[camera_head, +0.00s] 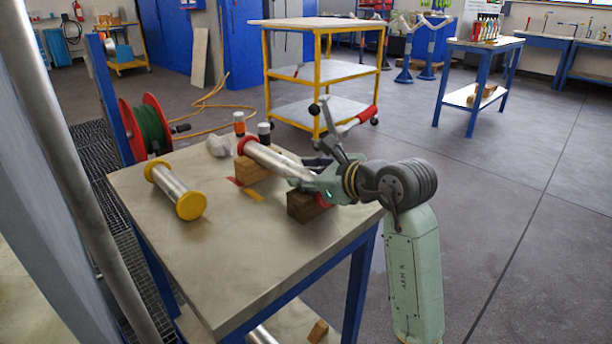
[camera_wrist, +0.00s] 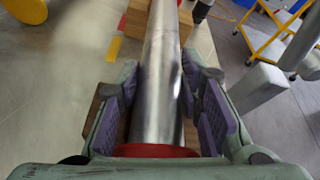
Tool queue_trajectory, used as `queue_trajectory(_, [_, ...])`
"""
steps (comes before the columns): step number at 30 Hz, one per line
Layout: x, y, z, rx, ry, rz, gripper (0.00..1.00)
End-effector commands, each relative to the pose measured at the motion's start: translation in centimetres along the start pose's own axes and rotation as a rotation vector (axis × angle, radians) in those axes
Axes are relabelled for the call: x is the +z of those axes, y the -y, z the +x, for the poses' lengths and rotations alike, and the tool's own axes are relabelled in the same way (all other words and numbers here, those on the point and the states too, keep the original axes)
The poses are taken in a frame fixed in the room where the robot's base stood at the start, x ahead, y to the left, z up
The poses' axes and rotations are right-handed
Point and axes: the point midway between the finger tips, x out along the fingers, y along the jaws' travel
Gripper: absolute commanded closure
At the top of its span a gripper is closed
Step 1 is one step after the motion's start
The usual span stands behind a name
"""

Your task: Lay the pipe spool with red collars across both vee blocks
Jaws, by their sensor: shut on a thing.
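The pipe spool with red collars (camera_head: 275,160) is a silver tube with its far collar over the back wooden vee block (camera_head: 252,172) and its near collar close to the front vee block (camera_head: 304,208). It lies along the line of both blocks; whether it bears fully on each cannot be told. My gripper (camera_head: 318,180) is shut on the spool near its front end. In the wrist view the spool (camera_wrist: 160,75) runs between the purple finger pads, with the near red collar (camera_wrist: 155,151) by the palm. My fingers partly hide the front block.
A spool with yellow collars (camera_head: 176,188) lies at the table's left. Two small capped bottles (camera_head: 264,133) and a whitish lump (camera_head: 218,146) stand near the back edge. Red and yellow marks (camera_head: 254,195) lie on the tabletop (camera_head: 230,255), whose front is clear.

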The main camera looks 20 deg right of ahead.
Motion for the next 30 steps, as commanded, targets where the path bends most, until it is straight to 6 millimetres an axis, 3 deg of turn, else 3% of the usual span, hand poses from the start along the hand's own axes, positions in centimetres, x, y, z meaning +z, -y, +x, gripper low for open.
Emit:
queue_trajectory(10, [-0.62,-0.26,0.26,0.009,-0.011,0.002,1.00])
queue_trajectory(11, [-0.63,-0.27,0.27,0.009,-0.011,0.002,0.65])
queue_trajectory(21, [-0.73,-0.32,0.35,0.011,-0.012,0.003,0.43])
queue_trajectory(30, [-0.97,-0.39,0.40,0.014,-0.016,0.005,0.43])
